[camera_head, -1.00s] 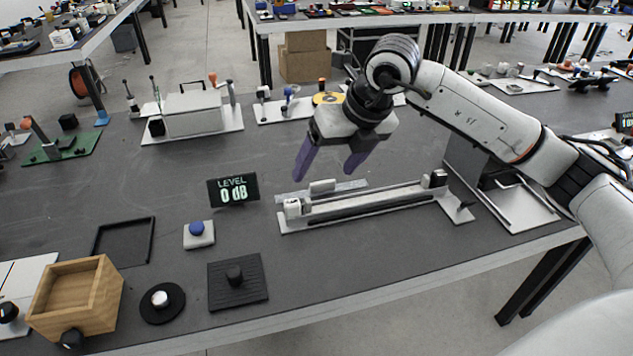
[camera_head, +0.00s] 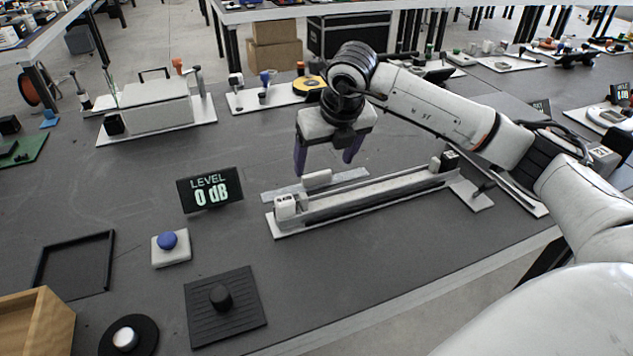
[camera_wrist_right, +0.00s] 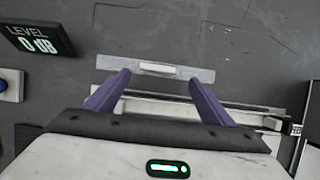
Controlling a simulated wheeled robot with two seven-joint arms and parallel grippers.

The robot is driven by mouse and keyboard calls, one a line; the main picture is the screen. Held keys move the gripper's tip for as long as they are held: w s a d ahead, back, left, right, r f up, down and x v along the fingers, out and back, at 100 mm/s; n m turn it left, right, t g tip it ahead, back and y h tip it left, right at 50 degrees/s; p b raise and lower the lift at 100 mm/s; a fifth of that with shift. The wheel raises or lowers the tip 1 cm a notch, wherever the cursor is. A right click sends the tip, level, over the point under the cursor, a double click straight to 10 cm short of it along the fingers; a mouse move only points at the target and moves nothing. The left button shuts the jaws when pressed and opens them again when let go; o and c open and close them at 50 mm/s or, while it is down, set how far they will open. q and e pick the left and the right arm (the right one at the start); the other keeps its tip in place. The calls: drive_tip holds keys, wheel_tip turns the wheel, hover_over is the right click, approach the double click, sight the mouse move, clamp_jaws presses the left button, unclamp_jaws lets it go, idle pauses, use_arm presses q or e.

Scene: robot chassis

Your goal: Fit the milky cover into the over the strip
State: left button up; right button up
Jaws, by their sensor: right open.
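The milky cover (camera_head: 347,182) is a flat, pale translucent bar with a raised white grip block (camera_head: 317,179) in its middle. It lies on the table just behind the strip (camera_head: 375,190), a long light bar on a white base with end blocks. In the right wrist view the cover (camera_wrist_right: 112,63) lies ahead of the fingertips and the strip (camera_wrist_right: 160,108) runs below it between the fingers. My right gripper (camera_head: 325,163) points down above the cover with its purple fingers apart and empty; the wrist view shows this gripper (camera_wrist_right: 159,77) too. My left gripper is out of view.
A LEVEL display (camera_head: 210,191) reading 0 dB stands left of the strip. A blue button (camera_head: 167,240), a black pad with knob (camera_head: 225,308) and an empty black tray (camera_head: 75,266) lie further left. The table in front of the strip is clear.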

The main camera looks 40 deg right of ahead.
sight(317, 173)
drive_tip(key=x, duration=0.5)
drive_tip(key=shift+w+a, duration=0.15)
drive_tip(key=shift+w, duration=0.15)
drive_tip(key=c, duration=1.2)
drive_tip(key=shift+o, duration=0.2)
